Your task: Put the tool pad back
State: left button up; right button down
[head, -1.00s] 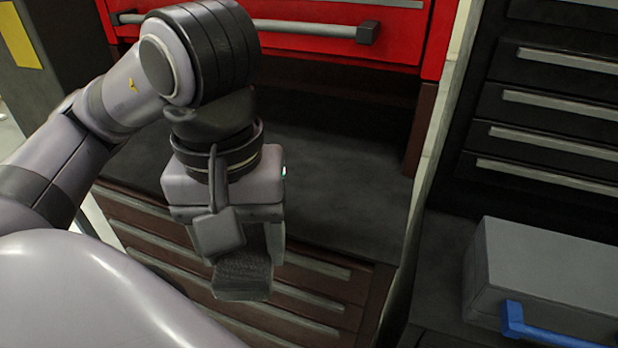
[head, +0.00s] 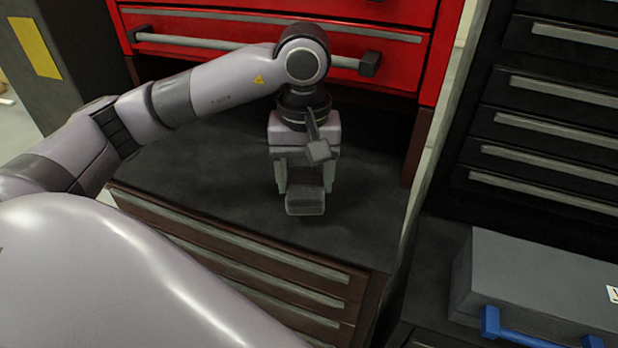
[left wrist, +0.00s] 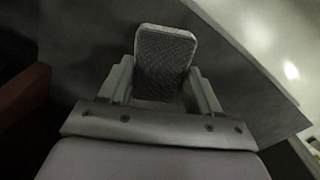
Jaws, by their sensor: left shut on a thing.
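The tool pad (head: 306,198) is a small dark grey block with a textured face. My left gripper (head: 305,188) is shut on it, over the dark top of the brown drawer cabinet (head: 220,205). In the left wrist view the pad (left wrist: 165,60) stands out between the two fingers of the left gripper (left wrist: 163,90). I cannot tell whether the pad touches the cabinet top. My right gripper is not in view.
A red drawer unit (head: 400,45) with a long bar handle overhangs the back of the cabinet top. A grey case (head: 540,285) with a blue handle lies at the right, before black drawers (head: 555,130). The cabinet top around the gripper is clear.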

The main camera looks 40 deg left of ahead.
aim_at(309, 175)
pick_arm(q)
jog(key=shift+w+a+f, duration=0.1)
jog(key=shift+w+a, duration=0.1)
jog(key=shift+w, duration=0.6)
notch_tip(309, 175, down, 3)
jog(key=shift+r+p, duration=0.1)
jog(key=shift+p, duration=0.45)
jog(key=shift+f, duration=0.25)
jog(key=shift+f, duration=0.1)
jog(key=shift+f+b, duration=0.15)
jog(key=shift+b, duration=0.2)
jog(key=o, duration=1)
